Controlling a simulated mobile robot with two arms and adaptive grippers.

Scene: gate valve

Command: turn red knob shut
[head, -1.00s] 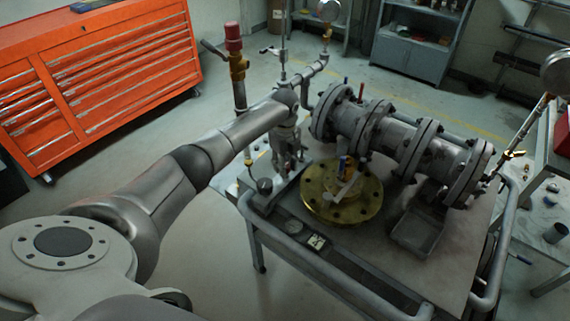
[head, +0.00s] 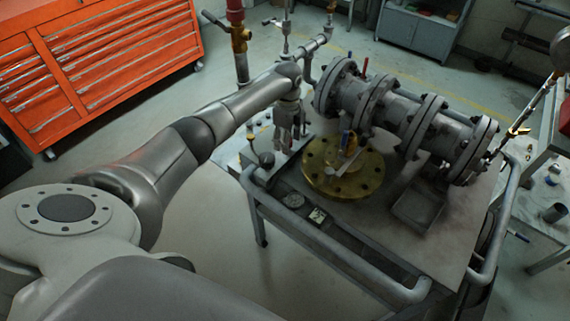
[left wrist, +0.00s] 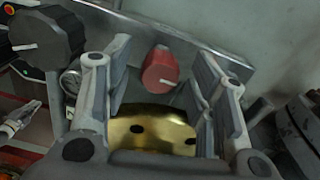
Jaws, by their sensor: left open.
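A red knob (left wrist: 160,68) with a small pale pointer shows in the left wrist view, between and beyond the fingers of my left gripper (left wrist: 160,82). The fingers stand apart on either side of it in the picture. I cannot tell whether they touch it. In the head view my left gripper (head: 286,145) points down over the left end of the bench, beside the brass flange (head: 368,182). The knob between the fingers cannot be made out there. A red-topped brass valve (head: 238,38) stands behind my left arm. My right gripper is not in view.
A large flanged grey pipe (head: 400,110) lies across the bench behind the brass flange. A dark knob (left wrist: 45,35) and a gauge (left wrist: 70,80) are left of my fingers. An orange tool chest (head: 110,60) stands at the back left. The bench front has a rail (head: 340,272).

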